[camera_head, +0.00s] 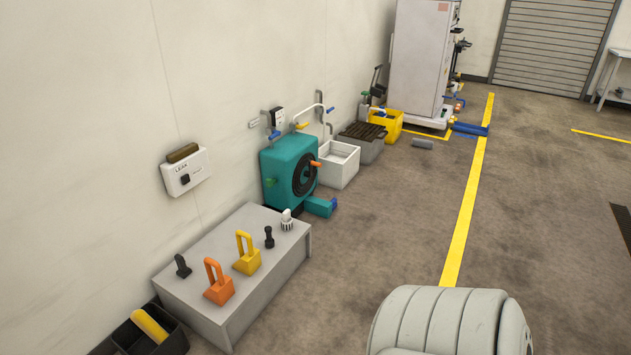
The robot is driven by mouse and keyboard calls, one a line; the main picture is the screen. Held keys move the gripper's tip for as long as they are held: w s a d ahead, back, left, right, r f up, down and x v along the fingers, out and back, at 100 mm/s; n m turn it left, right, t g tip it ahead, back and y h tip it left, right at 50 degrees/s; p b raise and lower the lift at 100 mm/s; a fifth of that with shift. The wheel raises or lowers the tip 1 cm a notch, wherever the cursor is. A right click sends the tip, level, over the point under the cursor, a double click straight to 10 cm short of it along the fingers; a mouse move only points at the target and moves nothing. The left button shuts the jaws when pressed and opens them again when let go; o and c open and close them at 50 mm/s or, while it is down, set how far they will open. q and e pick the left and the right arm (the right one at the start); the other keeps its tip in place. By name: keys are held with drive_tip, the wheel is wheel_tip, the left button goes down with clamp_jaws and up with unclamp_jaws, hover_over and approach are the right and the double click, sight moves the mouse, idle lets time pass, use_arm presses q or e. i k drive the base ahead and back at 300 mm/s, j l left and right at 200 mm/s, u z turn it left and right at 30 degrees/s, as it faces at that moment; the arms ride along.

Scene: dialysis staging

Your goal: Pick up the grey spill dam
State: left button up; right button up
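A small grey cylinder (423,144), which looks like the grey spill dam, lies on its side on the bare floor in the far middle of the head view. It is near the yellow container and the tall cabinet, left of the yellow floor line. It is small at this distance, so its details are not clear. Neither of my grippers is in view. A large pale ribbed rounded form at the bottom right fills the near foreground; I cannot tell whether it is part of me.
Along the left wall stand a low grey plinth (225,247) with handled blocks, a teal reel unit (283,172), a white basin (340,165), a grey crate (361,146) and a yellow container (387,124). A blue item (470,129) lies near the tall cabinet (420,65). Floor right of these is open.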

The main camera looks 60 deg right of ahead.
sight(417, 142)
drive_tip(key=z, duration=2.55)
